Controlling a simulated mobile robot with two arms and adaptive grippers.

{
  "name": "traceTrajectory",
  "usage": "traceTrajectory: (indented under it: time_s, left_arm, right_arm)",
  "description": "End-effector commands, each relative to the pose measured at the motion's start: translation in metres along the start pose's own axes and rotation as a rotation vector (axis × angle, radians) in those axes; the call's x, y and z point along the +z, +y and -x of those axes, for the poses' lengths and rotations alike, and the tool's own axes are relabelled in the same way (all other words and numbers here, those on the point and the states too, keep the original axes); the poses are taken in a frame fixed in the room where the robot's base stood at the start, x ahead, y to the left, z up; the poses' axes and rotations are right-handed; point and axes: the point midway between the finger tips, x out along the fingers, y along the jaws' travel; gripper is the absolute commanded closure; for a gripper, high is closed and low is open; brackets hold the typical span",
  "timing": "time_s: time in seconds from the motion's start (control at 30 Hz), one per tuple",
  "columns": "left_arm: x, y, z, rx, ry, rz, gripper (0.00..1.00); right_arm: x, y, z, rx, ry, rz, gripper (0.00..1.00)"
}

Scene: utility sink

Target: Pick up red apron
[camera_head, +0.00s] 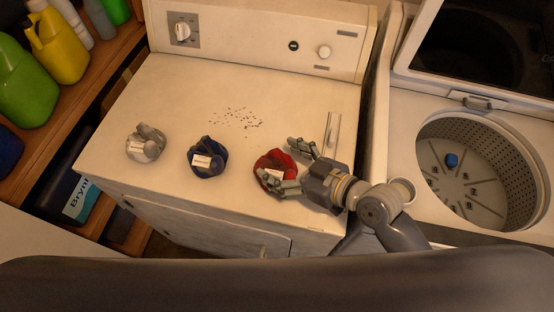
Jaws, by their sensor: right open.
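The red apron (272,160) is a small rolled bundle with a white tag, lying on the white dryer top (270,110) toward its right side. My right gripper (281,164) comes in from the right and is open. Its two fingers lie over the apron's right part, one on the far side and one on the near side, and hide some of it. I cannot tell whether the fingers touch the cloth. My left gripper is not in view.
A blue bundle (209,163) and a grey-white bundle (147,143) lie left of the red one. Dark specks (238,118) are scattered behind them. An open washer drum (470,165) holds a small blue item. A shelf with bottles (62,48) stands at left.

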Motion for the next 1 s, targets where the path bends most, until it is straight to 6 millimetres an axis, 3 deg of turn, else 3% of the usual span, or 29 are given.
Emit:
traceTrajectory:
  time_s: [0.23,0.37,0.63,1.0]
  left_arm:
    - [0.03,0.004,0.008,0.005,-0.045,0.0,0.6]
    - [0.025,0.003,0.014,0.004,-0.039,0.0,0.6]
    - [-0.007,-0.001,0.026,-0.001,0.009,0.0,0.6]
    - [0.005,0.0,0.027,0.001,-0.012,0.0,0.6]
  right_arm:
    - [-0.001,0.001,-0.023,0.001,0.001,0.0,0.22]
    - [-0.004,0.0,-0.032,0.001,0.001,-0.003,0.22]
    - [-0.006,0.0,-0.066,0.001,0.001,-0.001,0.22]
    - [-0.003,0.0,-0.074,0.001,-0.001,0.001,0.22]
